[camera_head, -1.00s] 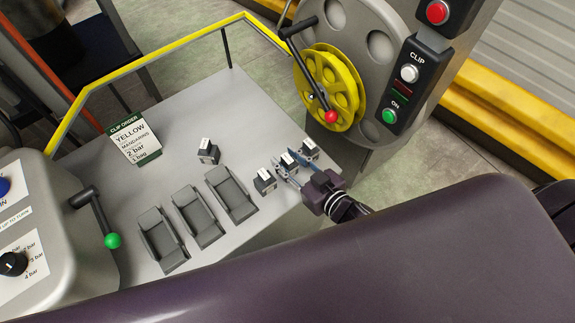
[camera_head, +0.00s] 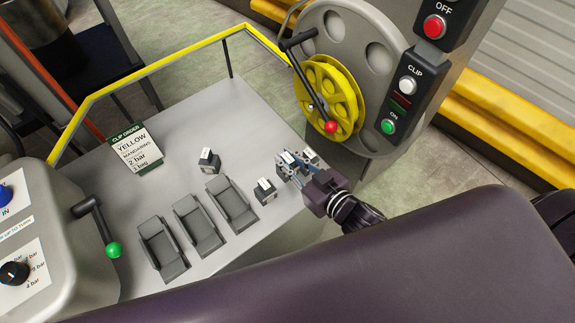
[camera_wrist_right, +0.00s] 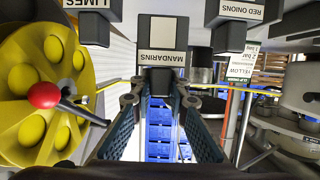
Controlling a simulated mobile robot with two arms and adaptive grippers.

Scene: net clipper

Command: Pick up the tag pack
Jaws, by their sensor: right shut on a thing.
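Several small dark tag packs with white labels are at the right end of the grey table. My right gripper (camera_head: 290,164) is shut on the middle one of the right-hand row, the mandarins tag pack (camera_head: 285,157). In the right wrist view its label reads MANDARINS (camera_wrist_right: 168,42), and the pack sits at the fingertips (camera_wrist_right: 160,95). A LIMES pack (camera_wrist_right: 93,28) is to its left and a RED ONIONS pack (camera_wrist_right: 235,22) to its right. I cannot tell whether the held pack is clear of the table. My left gripper is not in view.
Other tag packs stand near, one at the front (camera_head: 265,191) and one farther left (camera_head: 208,161). Three grey holders (camera_head: 198,225) line the table front. An order card (camera_head: 135,147), yellow rail (camera_head: 150,70), yellow reel (camera_head: 325,90) and green-knobbed lever (camera_head: 100,225) surround the table.

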